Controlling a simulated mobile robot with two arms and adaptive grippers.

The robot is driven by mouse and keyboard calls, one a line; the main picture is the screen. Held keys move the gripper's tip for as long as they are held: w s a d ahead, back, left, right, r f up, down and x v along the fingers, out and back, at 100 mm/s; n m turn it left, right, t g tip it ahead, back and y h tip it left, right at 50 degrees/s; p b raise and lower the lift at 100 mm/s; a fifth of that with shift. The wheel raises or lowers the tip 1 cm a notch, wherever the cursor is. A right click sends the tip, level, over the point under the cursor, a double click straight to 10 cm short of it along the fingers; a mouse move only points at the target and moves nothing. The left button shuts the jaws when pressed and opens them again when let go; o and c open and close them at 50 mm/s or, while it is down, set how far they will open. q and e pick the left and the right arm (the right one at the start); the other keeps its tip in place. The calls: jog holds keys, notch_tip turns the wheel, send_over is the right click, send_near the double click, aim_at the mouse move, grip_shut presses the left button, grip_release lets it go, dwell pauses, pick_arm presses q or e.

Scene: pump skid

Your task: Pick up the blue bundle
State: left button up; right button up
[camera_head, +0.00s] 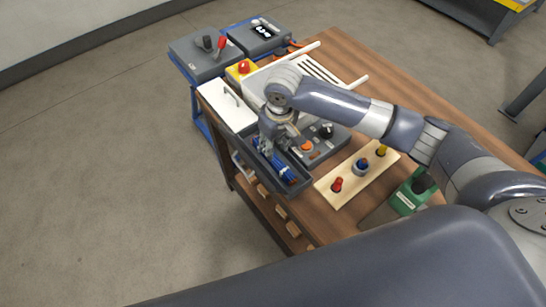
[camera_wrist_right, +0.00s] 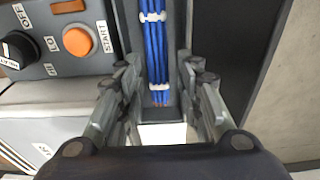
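The blue bundle (camera_head: 281,170) lies in a dark open tray (camera_head: 304,186) at the table's near left edge. In the right wrist view the bundle (camera_wrist_right: 154,50) shows as blue strands with white ties, running lengthwise along the tray. My right gripper (camera_head: 266,146) points down over the tray's far end and hides part of the bundle. In the wrist view its two fingers (camera_wrist_right: 160,85) stand apart, one on each side of the bundle's near end, with gaps visible. I cannot tell the exact height over it. My left gripper is not in view.
A control box (camera_head: 315,147) with an orange START button and a black knob sits right beside the tray. A white box with a handle (camera_head: 230,106) stands behind it. A wooden board with pegs (camera_head: 340,195) lies to the right. Floor is clear at left.

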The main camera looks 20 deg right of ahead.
jog(key=shift+w+f, duration=0.15)
jog(key=shift+f, duration=0.4)
jog(key=shift+w+d+f, duration=0.1)
jog(key=shift+w+f, duration=0.05)
jog(key=shift+f, duration=0.15)
jog(key=f+p, duration=0.1)
jog(key=f, duration=0.3)
jog(key=shift+w+f, duration=0.15)
jog(key=shift+w, duration=0.05)
jog(key=shift+f, duration=0.3)
jog(key=shift+w+f, duration=0.1)
jog(key=shift+c, duration=0.3)
jog(key=c, duration=0.5)
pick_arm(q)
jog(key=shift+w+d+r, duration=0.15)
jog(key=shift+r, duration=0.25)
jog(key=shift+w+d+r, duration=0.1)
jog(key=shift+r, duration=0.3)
